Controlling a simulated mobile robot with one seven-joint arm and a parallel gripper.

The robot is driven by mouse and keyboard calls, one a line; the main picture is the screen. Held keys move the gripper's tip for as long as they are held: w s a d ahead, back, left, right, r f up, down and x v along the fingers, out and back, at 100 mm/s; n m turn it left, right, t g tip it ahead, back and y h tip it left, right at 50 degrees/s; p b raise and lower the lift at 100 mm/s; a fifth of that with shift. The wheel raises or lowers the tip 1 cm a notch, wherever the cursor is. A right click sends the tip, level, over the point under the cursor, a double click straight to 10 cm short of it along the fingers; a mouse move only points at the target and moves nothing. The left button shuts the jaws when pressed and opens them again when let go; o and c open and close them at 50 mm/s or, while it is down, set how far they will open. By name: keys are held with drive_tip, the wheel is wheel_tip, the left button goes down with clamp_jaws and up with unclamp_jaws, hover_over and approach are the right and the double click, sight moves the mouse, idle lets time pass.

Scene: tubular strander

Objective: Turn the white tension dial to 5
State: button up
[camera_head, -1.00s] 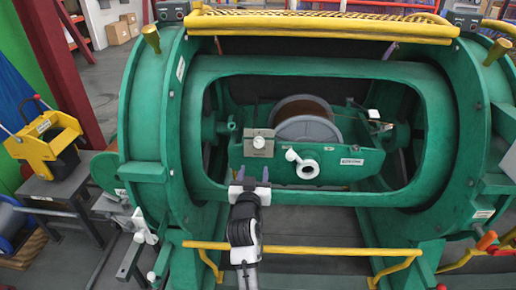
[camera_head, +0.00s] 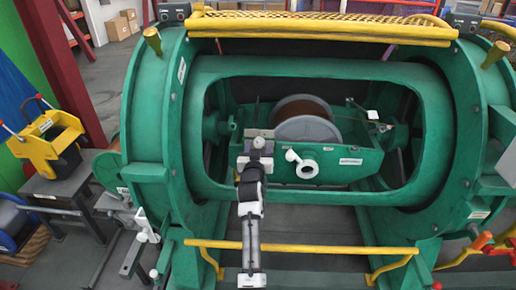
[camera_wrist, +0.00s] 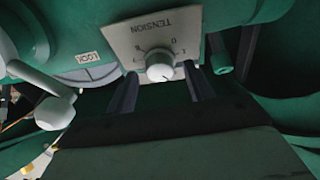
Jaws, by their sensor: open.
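The white tension dial (camera_wrist: 160,68) is a round knob on a light plate (camera_wrist: 152,38) marked TENSION, which appears upside down in the wrist view. Numbers ring the knob, partly hidden; I cannot read its setting. In the head view the dial (camera_head: 259,142) is at the front left of the green cradle, just above my gripper (camera_head: 255,158). In the wrist view my gripper (camera_wrist: 161,74) is open, with one dark finger on each side of the knob. I cannot tell whether the fingers touch it.
A white crank-like handle (camera_head: 305,168) is on the cradle just right of the dial, and its round end (camera_wrist: 55,112) looms left in the wrist view. A reel (camera_head: 306,128) sits behind. The green window frame (camera_head: 330,200) and yellow rail (camera_head: 300,246) lie below.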

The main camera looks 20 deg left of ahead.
drive_tip(key=c, duration=1)
drive_tip(key=shift+f, duration=0.1)
drive_tip(key=shift+f+m+b, duration=0.1)
drive_tip(key=shift+m+b, duration=0.2)
drive_tip(key=shift+b, duration=0.35)
drive_tip(key=m+h+b, duration=0.1)
drive_tip(key=m+b, duration=0.1)
drive_tip(key=b, duration=0.1)
drive_tip(key=shift+a+f+b, duration=0.1)
drive_tip(key=shift+f+b, duration=0.1)
drive_tip(key=shift+b, duration=0.15)
drive_tip(key=m+h+b, duration=0.1)
drive_tip(key=m+b, duration=0.2)
drive_tip(key=b, duration=0.1)
drive_tip(key=shift+s+a, duration=0.1)
drive_tip(key=m+b, duration=0.1)
drive_tip(key=m+h+b, duration=0.1)
drive_tip(key=m+b, duration=0.3)
drive_tip(key=shift+r+g+h, duration=0.3)
drive_tip(key=shift+h, duration=0.1)
drive_tip(key=shift+a+r+m+g+h+b, duration=0.1)
drive_tip(key=shift+r+m+g+h+b, duration=0.3)
drive_tip(key=shift+m, duration=0.95)
drive_tip(key=shift+f+m+g+b, duration=0.2)
drive_tip(key=shift+m+b, duration=0.5)
drive_tip(key=shift+m, duration=0.65)
drive_tip(key=shift+r, duration=0.1)
